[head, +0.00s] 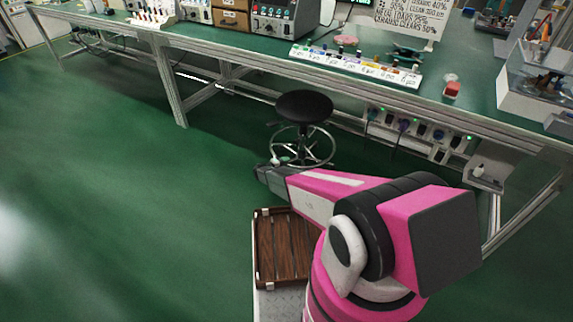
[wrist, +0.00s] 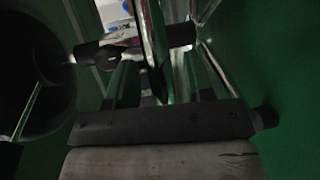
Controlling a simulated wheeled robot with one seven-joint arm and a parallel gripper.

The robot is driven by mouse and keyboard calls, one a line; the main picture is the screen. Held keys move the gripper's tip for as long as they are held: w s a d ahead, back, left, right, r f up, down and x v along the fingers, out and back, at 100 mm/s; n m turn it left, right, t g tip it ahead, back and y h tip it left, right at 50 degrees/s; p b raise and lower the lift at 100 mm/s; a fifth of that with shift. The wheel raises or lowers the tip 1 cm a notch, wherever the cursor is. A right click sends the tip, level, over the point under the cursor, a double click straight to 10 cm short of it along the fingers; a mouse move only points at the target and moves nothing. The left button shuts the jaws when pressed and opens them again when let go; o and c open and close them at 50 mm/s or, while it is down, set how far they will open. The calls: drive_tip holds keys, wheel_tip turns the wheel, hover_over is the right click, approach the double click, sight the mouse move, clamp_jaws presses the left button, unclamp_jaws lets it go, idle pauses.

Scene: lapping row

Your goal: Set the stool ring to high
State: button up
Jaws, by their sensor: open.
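The stool has a round black seat (head: 304,107) and a chrome foot ring (head: 318,160) low around its column. It stands on the green floor in front of the workbench. My gripper (head: 268,166) is open, at the near left side of the stool's ring in the head view. In the wrist view bright chrome bars, probably of the stool (wrist: 155,40), show close ahead of the gripper's dark bar. The picture is dark, and I cannot tell whether the jaws touch the ring or what level it is at.
A long green-topped workbench (head: 225,48) runs behind the stool, with metal legs and a lower rail. A labelled strip of small items (head: 355,66) lies on it. Sockets and cables (head: 415,128) hang under its edge at right. The floor at left is clear.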

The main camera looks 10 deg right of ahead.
drive_tip(key=shift+w+d, duration=0.2)
drive_tip(key=shift+d, duration=0.15)
clamp_jaws()
drive_tip(key=shift+r, duration=2.35)
unclamp_jaws()
drive_tip(key=v, duration=1.1)
drive_tip(key=shift+d, duration=0.1)
